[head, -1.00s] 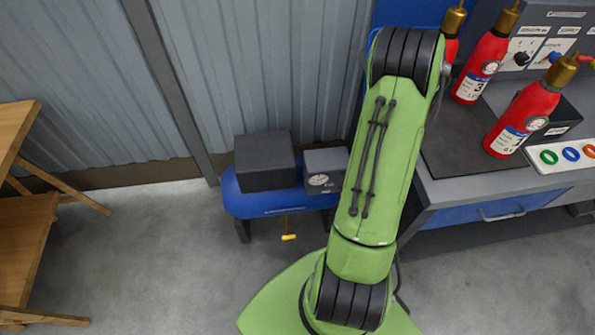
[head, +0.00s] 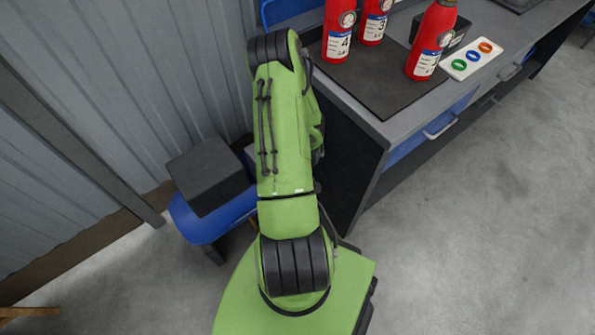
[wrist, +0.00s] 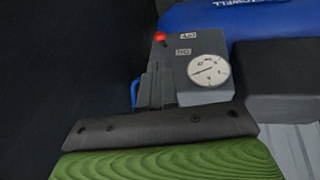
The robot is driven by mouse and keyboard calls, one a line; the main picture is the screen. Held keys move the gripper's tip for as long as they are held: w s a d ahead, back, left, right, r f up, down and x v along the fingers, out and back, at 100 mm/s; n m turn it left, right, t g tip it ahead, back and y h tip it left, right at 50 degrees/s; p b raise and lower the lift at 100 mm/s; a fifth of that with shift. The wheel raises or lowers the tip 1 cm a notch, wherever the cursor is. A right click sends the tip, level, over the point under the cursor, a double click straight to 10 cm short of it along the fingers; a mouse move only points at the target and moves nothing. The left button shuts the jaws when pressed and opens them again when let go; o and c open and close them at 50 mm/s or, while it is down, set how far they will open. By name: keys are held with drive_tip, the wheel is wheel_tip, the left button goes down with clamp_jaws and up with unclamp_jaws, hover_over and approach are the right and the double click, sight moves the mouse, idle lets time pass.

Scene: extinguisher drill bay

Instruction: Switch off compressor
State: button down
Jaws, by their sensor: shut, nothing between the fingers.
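The compressor's blue tank (head: 192,222) stands low on the floor by the wall, with a dark grey box (head: 208,172) on top. In the head view my arm hides most of its control end. In the wrist view the grey control box (wrist: 200,94) shows a round white gauge (wrist: 208,71), two small labels and a red knob (wrist: 160,37) at its corner. My gripper (wrist: 157,68) is shut and empty beside the control box, its tips just below the red knob in the picture. I cannot tell whether they touch anything. The gripper is hidden in the head view.
A workbench (head: 372,116) stands right of my arm, close to it. Several red extinguishers (head: 431,42) and a white tray (head: 459,70) of coloured rings are on it. The corrugated wall (head: 110,90) is behind the compressor. Floor at right is clear.

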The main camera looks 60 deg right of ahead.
drive_tip(key=b+x, duration=0.3)
drive_tip(key=x, duration=0.7)
